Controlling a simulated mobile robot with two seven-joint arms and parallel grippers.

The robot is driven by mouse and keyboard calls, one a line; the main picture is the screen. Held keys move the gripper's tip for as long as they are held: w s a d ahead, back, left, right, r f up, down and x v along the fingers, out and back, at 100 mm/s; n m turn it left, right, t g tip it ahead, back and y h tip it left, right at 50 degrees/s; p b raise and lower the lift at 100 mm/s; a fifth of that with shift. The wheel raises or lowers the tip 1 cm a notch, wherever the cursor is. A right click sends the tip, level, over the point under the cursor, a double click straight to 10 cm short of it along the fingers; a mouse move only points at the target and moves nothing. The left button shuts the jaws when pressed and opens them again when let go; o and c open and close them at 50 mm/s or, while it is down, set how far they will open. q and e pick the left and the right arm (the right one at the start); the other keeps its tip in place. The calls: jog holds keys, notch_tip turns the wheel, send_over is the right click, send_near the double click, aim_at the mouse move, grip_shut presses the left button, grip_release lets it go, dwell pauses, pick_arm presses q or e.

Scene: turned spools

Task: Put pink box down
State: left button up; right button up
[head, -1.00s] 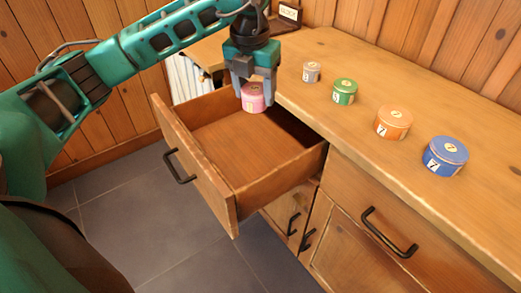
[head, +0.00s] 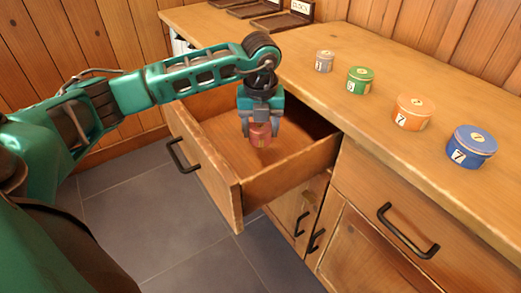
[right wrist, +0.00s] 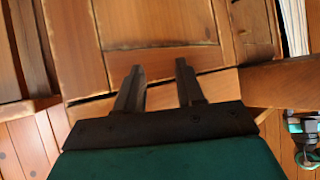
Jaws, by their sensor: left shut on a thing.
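The pink box (head: 260,136) is a small round tin, held low inside the open drawer (head: 215,172). My left gripper (head: 261,130) points down and is shut on it, with a finger on either side. I cannot tell whether the box touches the drawer floor. My right gripper (right wrist: 159,70) shows only in the right wrist view; its fingers are apart with nothing between them, in front of wooden furniture.
Dark trays (head: 283,20) lie at the back. The rest of the drawer floor looks bare.

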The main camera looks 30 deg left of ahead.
pick_arm(q)
notch_tip(320, 180, down, 6)
jog(key=shift+f+b, duration=0.15)
jog(key=shift+b, duration=0.7)
jog(key=shift+f, duration=0.1)
pick_arm(e)
jog(key=shift+w+a+f, duration=0.2)
jog(key=shift+a+f, duration=0.05)
jog(key=shift+a, duration=0.05)
jog(key=shift+f, duration=0.1)
pick_arm(q)
jog(key=shift+f, duration=0.2)
jog(key=o, duration=1)
jog(key=shift+o, duration=0.2)
